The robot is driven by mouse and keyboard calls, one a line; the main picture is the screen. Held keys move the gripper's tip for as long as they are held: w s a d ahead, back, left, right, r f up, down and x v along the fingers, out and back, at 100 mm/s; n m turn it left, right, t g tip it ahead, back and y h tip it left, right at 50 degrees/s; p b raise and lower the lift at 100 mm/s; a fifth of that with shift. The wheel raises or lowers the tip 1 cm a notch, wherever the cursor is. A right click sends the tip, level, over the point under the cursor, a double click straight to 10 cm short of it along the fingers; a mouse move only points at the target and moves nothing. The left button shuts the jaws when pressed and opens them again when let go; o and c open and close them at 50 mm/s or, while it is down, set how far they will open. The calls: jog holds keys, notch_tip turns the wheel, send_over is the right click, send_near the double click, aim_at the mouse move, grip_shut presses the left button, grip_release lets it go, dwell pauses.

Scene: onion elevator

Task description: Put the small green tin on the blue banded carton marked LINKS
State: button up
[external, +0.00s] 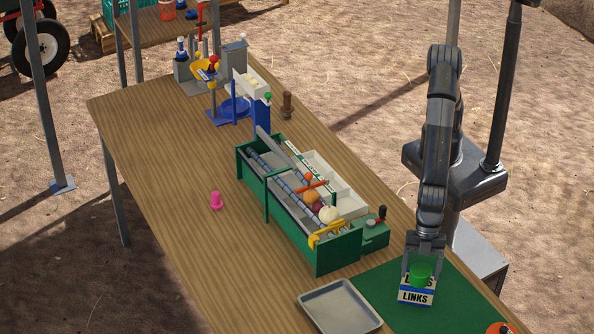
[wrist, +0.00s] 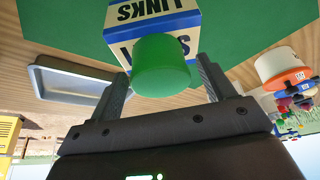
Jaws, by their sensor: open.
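The small green tin (external: 419,275) stands upright on the blue banded carton marked LINKS (external: 416,296), over part of its top lettering. The carton is white with a blue band and black letters and sits on the green mat. In the wrist view the tin (wrist: 162,68) hides part of the carton (wrist: 150,22) behind it. My gripper (external: 421,272) is above the carton, pointing down. In the wrist view its two fingers (wrist: 162,78) are spread on either side of the tin, with a narrow gap showing at the right.
A grey metal tray (external: 340,308) lies left of the carton. The green mat (external: 385,287) is mostly clear. A green sorting rack (external: 338,254) with vegetables stands further back.

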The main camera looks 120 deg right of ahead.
jog(key=v, duration=1.2)
jog(key=shift+r, duration=0.1)
jog(key=s+d+r+m+t+h, duration=0.15)
jog(key=d+r, duration=0.25)
jog(key=d, duration=0.5)
jog(key=s+d+r+m, duration=0.1)
jog(key=d+r+m, duration=0.15)
jog(key=d, duration=0.75)
jog(key=s+d+r+m+t, duration=0.1)
jog(key=d+r, duration=0.3)
jog(key=d, duration=0.5)
jog(key=s+d+f+m+h, duration=0.1)
jog(key=s+d+m, duration=0.4)
jog(key=s+d, duration=1)
jog(key=shift+s+d+h, duration=0.25)
jog(key=shift+d+h, duration=0.2)
jog(key=shift+d, duration=0.7)
